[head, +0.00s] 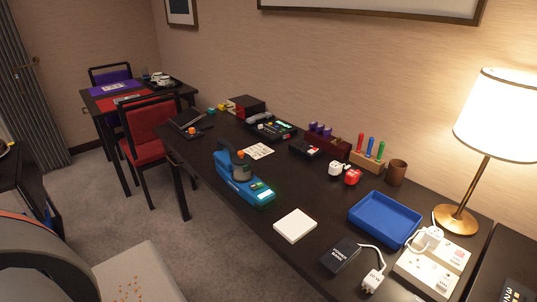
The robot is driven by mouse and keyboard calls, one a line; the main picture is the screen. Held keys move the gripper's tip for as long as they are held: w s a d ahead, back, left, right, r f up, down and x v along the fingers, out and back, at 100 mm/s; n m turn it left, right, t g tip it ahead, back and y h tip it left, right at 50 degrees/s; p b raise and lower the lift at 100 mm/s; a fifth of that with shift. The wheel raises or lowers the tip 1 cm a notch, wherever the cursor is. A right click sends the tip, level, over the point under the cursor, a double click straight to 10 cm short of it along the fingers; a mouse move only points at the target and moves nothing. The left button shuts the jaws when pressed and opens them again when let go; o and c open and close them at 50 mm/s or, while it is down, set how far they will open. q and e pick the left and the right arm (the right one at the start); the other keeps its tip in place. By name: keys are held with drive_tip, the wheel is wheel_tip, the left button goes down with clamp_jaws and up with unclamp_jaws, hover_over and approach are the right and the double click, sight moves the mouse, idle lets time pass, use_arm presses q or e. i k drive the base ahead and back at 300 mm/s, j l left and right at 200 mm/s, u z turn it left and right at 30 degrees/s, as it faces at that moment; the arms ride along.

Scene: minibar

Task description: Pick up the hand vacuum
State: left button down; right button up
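A blue device with a dark grey body section and a raised handle, which looks like the hand vacuum (243,182), lies on the long dark desk (262,222) near its front edge. A small lit greenish panel shows at its near right end. Nothing touches it from above. Neither of my grippers is in the head view.
A white square pad (295,226), a dark box (341,256) with a cable, and a blue tray (385,218) lie to the right. A printed card (258,151) lies behind. A lamp (457,218) stands at right. A chair (140,278) stands in front.

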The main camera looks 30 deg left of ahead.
sight(262, 198)
drive_tip(key=u, duration=1.15)
